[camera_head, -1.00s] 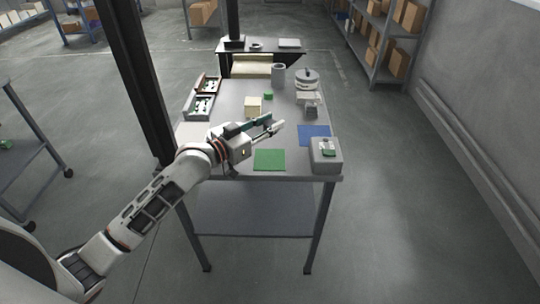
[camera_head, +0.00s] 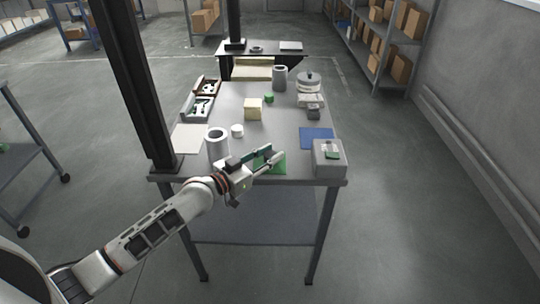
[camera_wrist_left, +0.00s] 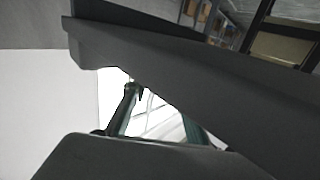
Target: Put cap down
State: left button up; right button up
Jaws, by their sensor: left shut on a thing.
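My left gripper (camera_head: 268,158) reaches in over the front of the grey table, just above the green mat (camera_head: 278,167). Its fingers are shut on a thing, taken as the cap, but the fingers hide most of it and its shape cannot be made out. In the left wrist view, dark finger parts (camera_wrist_left: 150,105) cross the picture, with a pale surface between and behind them. A grey hollow cylinder (camera_head: 217,143) stands upright to the left of the gripper. A small white round piece (camera_head: 237,130) lies beside it, apart from the gripper. My right gripper is out of view.
A grey box (camera_head: 328,160) stands at the front right corner, beside a blue mat (camera_head: 316,138). A cream block (camera_head: 252,110), a green cube (camera_head: 269,98) and another grey cylinder (camera_head: 280,77) stand farther back. A dark post (camera_head: 130,80) rises at the left.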

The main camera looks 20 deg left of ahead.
pick_arm(q)
jog(key=shift+f, duration=0.1)
jog(key=o, duration=0.9)
jog(key=shift+s+a, duration=0.1)
jog(key=shift+s, duration=0.05)
jog(key=v, duration=1.1)
jog(key=shift+s+p, duration=0.35)
jog(key=shift+p, duration=0.1)
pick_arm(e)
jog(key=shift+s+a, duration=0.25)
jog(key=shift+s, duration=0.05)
pick_arm(q)
jog(key=shift+a, duration=0.2)
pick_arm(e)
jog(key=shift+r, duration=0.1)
